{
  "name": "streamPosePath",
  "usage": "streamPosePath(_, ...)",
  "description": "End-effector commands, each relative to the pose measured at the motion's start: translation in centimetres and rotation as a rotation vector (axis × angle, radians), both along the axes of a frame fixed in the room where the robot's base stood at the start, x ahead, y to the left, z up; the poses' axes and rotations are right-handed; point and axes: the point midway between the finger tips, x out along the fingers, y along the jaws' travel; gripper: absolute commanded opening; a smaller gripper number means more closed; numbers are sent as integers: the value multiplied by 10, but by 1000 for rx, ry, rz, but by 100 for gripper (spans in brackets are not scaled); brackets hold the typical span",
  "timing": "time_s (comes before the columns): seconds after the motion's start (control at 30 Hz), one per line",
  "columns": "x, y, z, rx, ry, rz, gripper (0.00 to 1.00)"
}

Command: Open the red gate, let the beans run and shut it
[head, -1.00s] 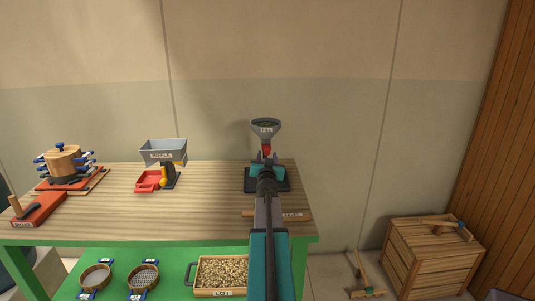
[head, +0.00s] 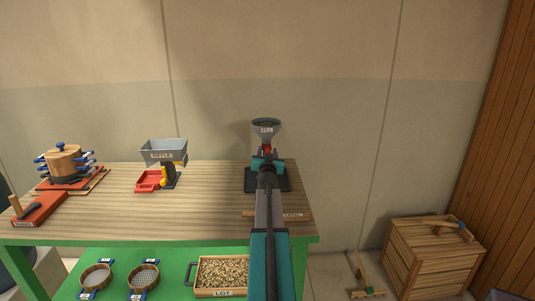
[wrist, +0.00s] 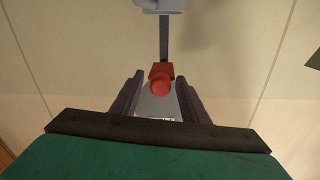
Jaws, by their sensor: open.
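The red gate shows in the wrist view as a red block with a round red knob (wrist: 160,84), between and just beyond the tips of my gripper (wrist: 160,92). My gripper is open, with one dark finger on each side of the knob and a gap to it. In the head view the red gate (head: 267,149) sits under the grey hopper (head: 266,131), and my gripper (head: 267,158) is right in front of it. Dark contents show in the hopper's mouth. My arm hides much of what stands below the gate.
A dark base plate (head: 252,182) lies under the hopper on the wooden table (head: 215,205). To the left are a grey bin (head: 164,152), a red tray (head: 149,181) and a clamped wooden drum (head: 64,164). A tray of beans (head: 221,293) is on the green lower shelf.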

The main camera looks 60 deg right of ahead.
Motion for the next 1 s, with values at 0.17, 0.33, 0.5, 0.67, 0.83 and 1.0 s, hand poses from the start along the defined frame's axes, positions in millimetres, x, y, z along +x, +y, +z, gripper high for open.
streamPosePath(0.17, 0, 0, 0, 0, 0, -1, 14)
streamPosePath(0.33, -1, 0, 0, 0, 0, -1, 0)
streamPosePath(0.5, -4, 4, 0, -1, 0, -2, 0)
streamPosePath(0.67, -12, 15, 0, -1, 0, -2, 0)
streamPosePath(0.83, -20, 26, 0, -1, 0, -2, 0)
streamPosePath(1.0, -22, 29, 0, -1, 0, -2, 0)
